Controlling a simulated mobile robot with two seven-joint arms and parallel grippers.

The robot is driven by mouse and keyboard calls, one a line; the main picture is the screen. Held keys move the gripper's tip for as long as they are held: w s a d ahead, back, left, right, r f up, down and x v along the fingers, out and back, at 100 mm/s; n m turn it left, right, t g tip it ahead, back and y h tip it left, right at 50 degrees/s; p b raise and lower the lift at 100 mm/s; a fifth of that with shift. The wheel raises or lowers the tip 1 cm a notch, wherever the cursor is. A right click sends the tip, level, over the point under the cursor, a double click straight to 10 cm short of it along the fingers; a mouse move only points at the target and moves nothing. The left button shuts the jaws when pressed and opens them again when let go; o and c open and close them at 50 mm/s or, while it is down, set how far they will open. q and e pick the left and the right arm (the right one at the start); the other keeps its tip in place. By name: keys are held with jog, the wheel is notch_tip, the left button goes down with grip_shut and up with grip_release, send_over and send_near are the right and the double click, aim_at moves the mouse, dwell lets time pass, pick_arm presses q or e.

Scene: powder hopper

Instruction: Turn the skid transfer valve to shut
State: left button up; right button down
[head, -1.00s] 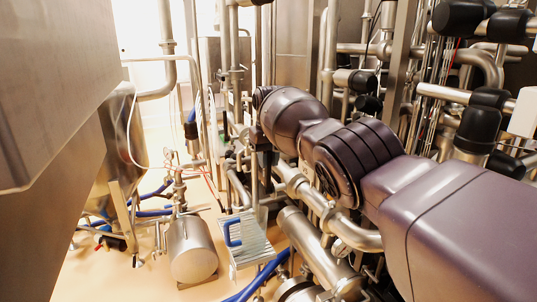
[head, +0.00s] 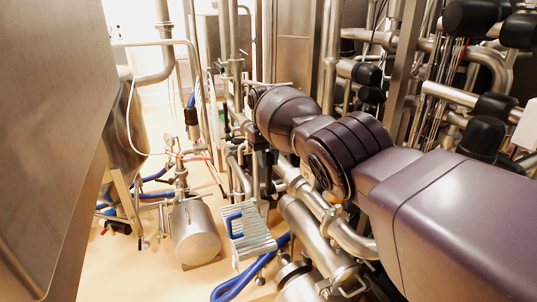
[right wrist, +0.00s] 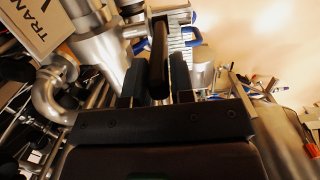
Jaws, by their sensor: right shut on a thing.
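In the right wrist view, the dark bar-like handle (right wrist: 159,55) of what looks like the transfer valve stands between my fingers. My right gripper (right wrist: 157,72) is shut on this handle, one dark finger on each side. A steel pipe body (right wrist: 98,48) lies just left of the handle. A sign reading "TRAN" (right wrist: 36,24) is cut off at the upper left. In the head view my right arm reaches in from the lower right and hides most of the valve area. The valve's exact angle cannot be told. My left gripper is not in view.
A large steel panel (head: 50,130) fills the left side of the head view. A steel motor-like cylinder (head: 194,234) and a ribbed step with a blue handle (head: 252,238) stand on the floor. Blue hoses (head: 240,284) run beside them. Dense pipes crowd the right side.

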jog(key=shift+s+f, duration=0.1)
jog(key=shift+f, duration=0.4)
dwell(1.0)
jog(key=c, duration=1.4)
grip_release()
jog(key=o, duration=0.4)
jog(key=shift+w+a+f, duration=0.1)
jog(key=shift+w+a, duration=0.05)
jog(key=shift+w, duration=0.3)
pick_arm(q)
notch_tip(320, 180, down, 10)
jog(key=b, duration=0.9)
pick_arm(e)
jog(key=shift+w+a+r, duration=0.1)
jog(key=shift+w+r, duration=0.1)
jog(key=shift+r, duration=2.6)
jog(key=shift+w+r, duration=0.2)
jog(key=shift+r, duration=2.55)
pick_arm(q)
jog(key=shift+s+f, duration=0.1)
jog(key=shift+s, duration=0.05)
